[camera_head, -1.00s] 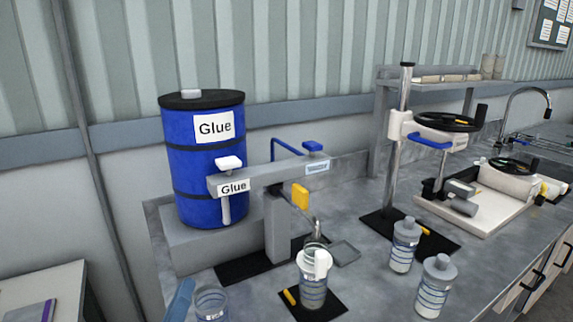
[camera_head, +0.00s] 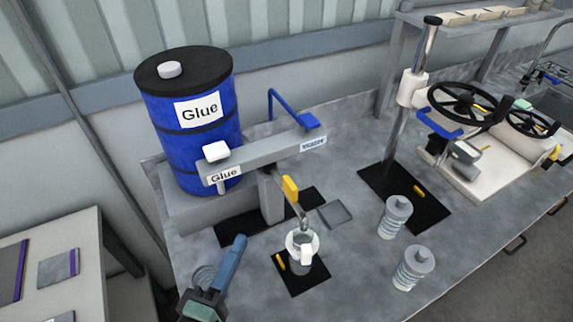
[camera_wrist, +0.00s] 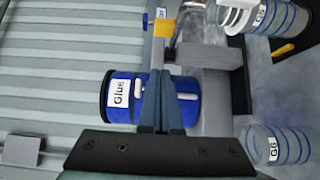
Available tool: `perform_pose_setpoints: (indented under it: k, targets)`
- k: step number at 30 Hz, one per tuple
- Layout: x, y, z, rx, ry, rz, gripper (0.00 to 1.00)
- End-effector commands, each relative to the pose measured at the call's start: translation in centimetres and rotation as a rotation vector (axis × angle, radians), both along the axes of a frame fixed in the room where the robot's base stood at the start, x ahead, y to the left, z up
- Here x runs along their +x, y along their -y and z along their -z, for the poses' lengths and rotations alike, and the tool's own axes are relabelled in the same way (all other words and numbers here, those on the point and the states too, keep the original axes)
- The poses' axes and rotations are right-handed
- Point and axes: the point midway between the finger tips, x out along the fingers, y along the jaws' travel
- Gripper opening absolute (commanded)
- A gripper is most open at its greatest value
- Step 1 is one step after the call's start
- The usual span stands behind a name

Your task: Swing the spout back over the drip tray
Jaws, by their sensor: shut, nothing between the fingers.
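The slim metal spout (camera_head: 300,212) hangs below a yellow lever (camera_head: 290,189) on the grey glue arm. The drip tray (camera_head: 337,213), a small grey square, lies flat and looks empty. My gripper (camera_head: 239,242) has blue fingers, shut and empty, left of the jar and apart from spout and lever. In the wrist view the fingers (camera_wrist: 168,75) are closed together in front of the glue drum, with the yellow lever (camera_wrist: 164,27) beyond them.
A blue glue drum (camera_head: 185,140) stands behind the glue arm (camera_head: 262,158). Another jar (camera_head: 201,277) is partly hidden by my gripper. Two lidded bottles (camera_head: 395,217) (camera_head: 413,268) stand at right. A black-wheeled press (camera_head: 470,130) is farther right. Some bench front is clear.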

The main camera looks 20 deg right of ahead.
Motion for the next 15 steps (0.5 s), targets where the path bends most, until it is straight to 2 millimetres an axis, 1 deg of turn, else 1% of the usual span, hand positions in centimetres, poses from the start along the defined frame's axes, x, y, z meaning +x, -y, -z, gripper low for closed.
perform_pose_setpoints:
  k: [10, 15]
  targets:
    - [-0.02, -0.03, 0.02, -0.003, -0.001, -0.001, 0.00]
    - [0.84, 0.77, -0.19, -0.004, -0.001, 0.002, 0.00]
